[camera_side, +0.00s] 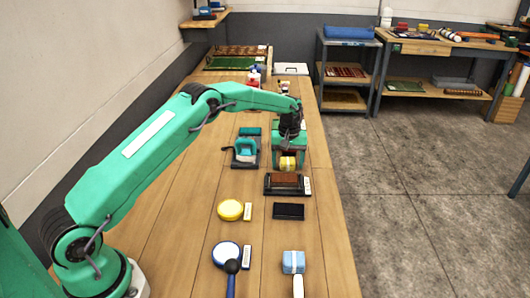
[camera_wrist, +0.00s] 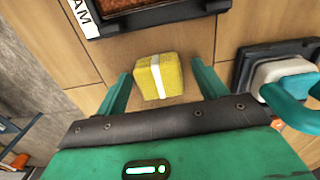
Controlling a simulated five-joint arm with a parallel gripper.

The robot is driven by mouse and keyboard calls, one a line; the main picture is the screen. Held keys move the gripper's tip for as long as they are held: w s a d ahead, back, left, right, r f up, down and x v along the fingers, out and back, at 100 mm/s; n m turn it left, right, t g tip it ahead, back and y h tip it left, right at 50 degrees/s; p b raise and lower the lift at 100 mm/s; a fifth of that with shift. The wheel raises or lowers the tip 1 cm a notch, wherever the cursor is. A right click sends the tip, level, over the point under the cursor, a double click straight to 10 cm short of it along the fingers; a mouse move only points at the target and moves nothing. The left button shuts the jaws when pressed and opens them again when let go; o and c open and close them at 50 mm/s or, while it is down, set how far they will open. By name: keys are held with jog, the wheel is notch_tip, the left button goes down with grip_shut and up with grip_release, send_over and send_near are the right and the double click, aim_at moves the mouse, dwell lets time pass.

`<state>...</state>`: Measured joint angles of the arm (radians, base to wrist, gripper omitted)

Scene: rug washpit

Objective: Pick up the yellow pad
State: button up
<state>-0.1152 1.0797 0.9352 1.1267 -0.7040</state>
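A yellow block-shaped pad with a white band (camera_wrist: 171,77) is on the wooden table in the wrist view. It lies between the two green fingers of my gripper (camera_wrist: 160,74), with a gap showing on each side. My gripper is open. In the side view the same yellow pad (camera_side: 287,163) shows just below my gripper (camera_side: 289,156), partly hidden by it. A round yellow disc (camera_side: 230,210) with a white label lies separately, nearer the camera and to the left.
A dark tray with a brown insert (camera_side: 285,183) sits just in front of the pad. A teal-handled tool on a dark base (camera_side: 244,151) stands left of it. A black flat block (camera_side: 289,211), a blue round brush (camera_side: 226,252) and a light-blue brush (camera_side: 293,262) lie nearer.

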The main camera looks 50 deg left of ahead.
aim_at(288, 160)
jog(key=c, duration=1)
jog(key=shift+r, duration=0.1)
jog(key=shift+r, duration=0.45)
notch_tip(288, 160, up, 3)
jog(key=shift+f, duration=0.1)
jog(key=s+d+r, duration=0.1)
jog(key=d+r, duration=0.1)
jog(key=d, duration=0.1)
jog(key=s+d+r, duration=0.2)
jog(key=d, duration=0.2)
jog(key=s+d+r, duration=0.1)
jog(key=d+r, duration=0.2)
jog(key=shift+s+d, duration=0.35)
jog(key=shift+s, duration=0.05)
